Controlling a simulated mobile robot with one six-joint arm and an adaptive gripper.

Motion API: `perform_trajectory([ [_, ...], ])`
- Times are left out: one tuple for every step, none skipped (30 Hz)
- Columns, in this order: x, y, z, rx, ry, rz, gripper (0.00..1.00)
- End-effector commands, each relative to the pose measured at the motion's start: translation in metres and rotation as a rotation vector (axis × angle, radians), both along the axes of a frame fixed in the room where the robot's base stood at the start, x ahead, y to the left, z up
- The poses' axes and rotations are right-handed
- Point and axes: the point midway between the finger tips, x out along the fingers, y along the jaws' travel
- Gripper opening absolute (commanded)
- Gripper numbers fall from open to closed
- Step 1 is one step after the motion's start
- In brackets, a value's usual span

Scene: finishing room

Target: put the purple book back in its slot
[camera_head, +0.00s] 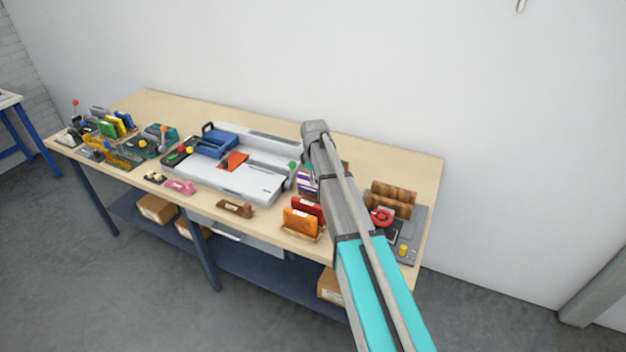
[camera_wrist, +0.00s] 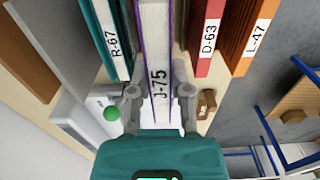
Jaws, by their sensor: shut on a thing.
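The purple book (camera_wrist: 156,60), a white block edged in purple and labelled J-75, stands between my gripper's fingers (camera_wrist: 157,96) in the wrist view. My gripper is shut on it. The book is in line with the gap between a teal book R-67 (camera_wrist: 109,40) on its left and a red book D-63 (camera_wrist: 208,35) on its right. In the head view, part of the purple book (camera_head: 306,185) shows left of my arm, behind the red book (camera_head: 308,210). My arm hides the gripper there. How deep the book sits in the row cannot be told.
An orange book L-47 (camera_wrist: 250,35) stands beyond the red one. A large grey-white machine (camera_head: 245,180) lies left of the books on the bench. The bench back right is clear.

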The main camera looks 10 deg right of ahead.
Motion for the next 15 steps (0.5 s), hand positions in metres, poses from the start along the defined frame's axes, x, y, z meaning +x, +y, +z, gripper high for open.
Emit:
perform_trajectory([
  [0.000,0.000,-0.002,0.000,0.000,0.000,0.00],
  [0.000,0.000,-0.003,0.000,0.000,0.000,0.00],
  [0.000,0.000,-0.005,0.000,0.000,0.000,0.00],
  [0.000,0.000,-0.006,0.000,0.000,0.000,0.00],
  [0.000,0.000,-0.008,0.000,0.000,0.000,0.00],
  [0.000,0.001,-0.010,0.000,0.000,0.001,0.00],
  [0.000,0.001,-0.012,0.000,0.000,0.001,0.00],
  [0.000,0.001,-0.014,0.000,0.000,0.001,0.00],
  [0.000,0.001,-0.017,0.000,0.000,0.001,0.00],
  [0.000,0.001,-0.020,0.000,0.000,0.001,0.00],
  [0.000,0.001,-0.022,0.000,0.000,0.001,0.00],
  [0.000,0.001,-0.025,0.000,0.000,0.001,0.00],
  [0.000,0.001,-0.028,0.000,0.000,0.001,0.00],
  [0.000,0.001,-0.030,0.000,0.000,0.001,0.00],
  [0.000,0.001,-0.034,0.000,0.000,0.001,0.00],
])
